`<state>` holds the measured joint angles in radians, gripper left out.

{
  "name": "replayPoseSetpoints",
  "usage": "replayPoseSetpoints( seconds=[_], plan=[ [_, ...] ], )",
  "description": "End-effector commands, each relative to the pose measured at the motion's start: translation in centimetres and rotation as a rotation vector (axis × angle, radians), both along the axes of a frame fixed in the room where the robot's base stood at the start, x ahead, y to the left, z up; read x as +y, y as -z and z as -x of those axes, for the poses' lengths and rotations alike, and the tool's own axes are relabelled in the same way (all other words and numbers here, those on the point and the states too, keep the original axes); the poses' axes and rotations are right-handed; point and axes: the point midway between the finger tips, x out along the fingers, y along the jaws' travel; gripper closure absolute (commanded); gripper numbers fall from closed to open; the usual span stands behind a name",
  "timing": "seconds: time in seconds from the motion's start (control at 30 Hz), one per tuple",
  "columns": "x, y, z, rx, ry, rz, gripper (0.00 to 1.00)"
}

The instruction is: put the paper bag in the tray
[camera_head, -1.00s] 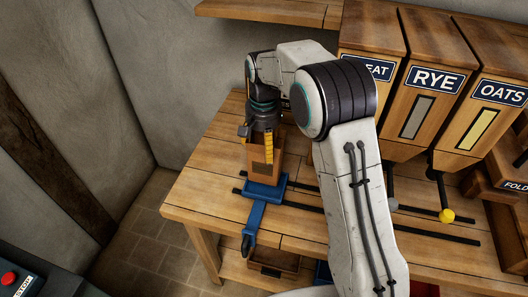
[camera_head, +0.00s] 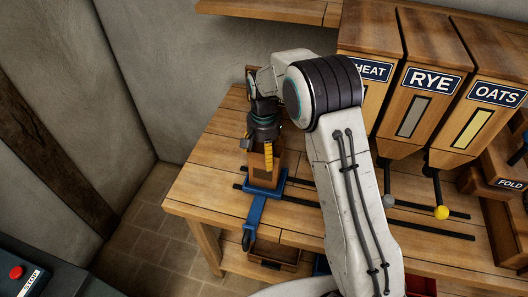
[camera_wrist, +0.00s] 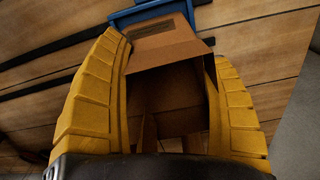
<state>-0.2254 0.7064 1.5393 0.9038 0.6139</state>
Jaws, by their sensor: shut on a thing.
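The paper bag (camera_head: 262,168) is brown, open-topped and upright on a blue carriage (camera_head: 265,191) at the left of the wooden bench. My gripper (camera_head: 257,158) points down and is shut on the bag. In the wrist view, my gripper's ridged yellow fingers (camera_wrist: 166,58) lie along two sides of the bag (camera_wrist: 168,48), with its dark open mouth between them. The blue carriage shows just behind it. I cannot tell whether the bag's base is clear of the carriage. A wooden tray (camera_head: 274,253) is partly visible on the shelf below the bench; I cannot tell if it is the task's tray.
Dark rails (camera_head: 430,230) run along the bench (camera_head: 205,190). Hoppers marked RYE (camera_head: 432,80) and OATS (camera_head: 496,93) stand at right, with a yellow-knobbed lever (camera_head: 441,212). A red container (camera_head: 420,287) is low at the right. The bench's left end is clear.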

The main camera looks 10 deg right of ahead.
Motion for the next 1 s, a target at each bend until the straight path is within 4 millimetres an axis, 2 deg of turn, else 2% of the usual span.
replayPoseSetpoints(
  seconds=[0.03,0.33,0.7,1.0],
  plan=[
    [0.0,0.2,0.0,0.0,0.0,0.0,0.25],
    [0.0,0.1,0.0,0.0,0.0,0.0,0.0],
    [0.0,-0.5,-0.1,-0.001,0.0,-0.001,0.0],
    [0.1,-4.1,-0.3,-0.007,0.0,-0.001,0.0]
  ],
)
